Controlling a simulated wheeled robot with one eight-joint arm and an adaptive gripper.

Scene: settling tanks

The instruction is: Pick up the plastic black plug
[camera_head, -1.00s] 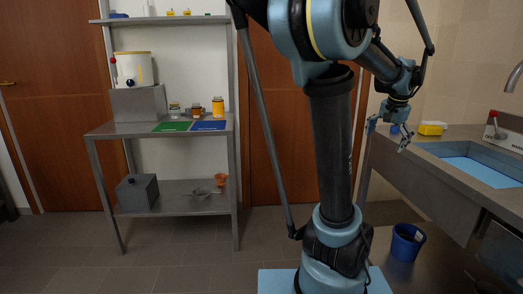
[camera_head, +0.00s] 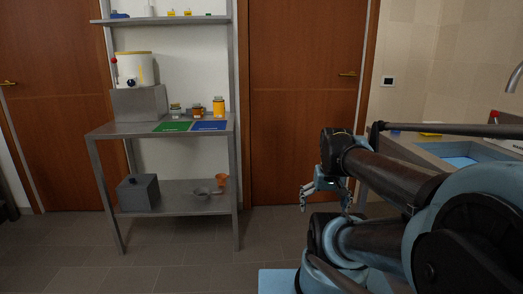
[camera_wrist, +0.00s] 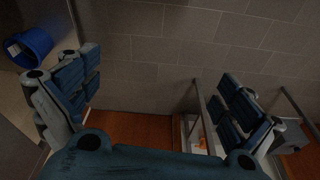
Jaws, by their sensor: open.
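I cannot make out a separate black plug in either view. A white tank (camera_head: 134,72) with a yellow rim stands on a grey block on the steel rack, with a small dark fitting low on its front; it is too small to tell what this is. My gripper (camera_head: 326,205) hangs right of the rack, well apart from it, in front of a brown door.
The steel rack (camera_head: 105,130) carries jars, a green mat (camera_head: 172,127) and a blue mat (camera_head: 209,126). Its lower shelf holds a grey box (camera_head: 138,194), a bowl and an orange funnel (camera_head: 221,181). A sink counter is at right. A blue bucket (camera_wrist: 30,46) shows in the wrist view. Floor before the rack is clear.

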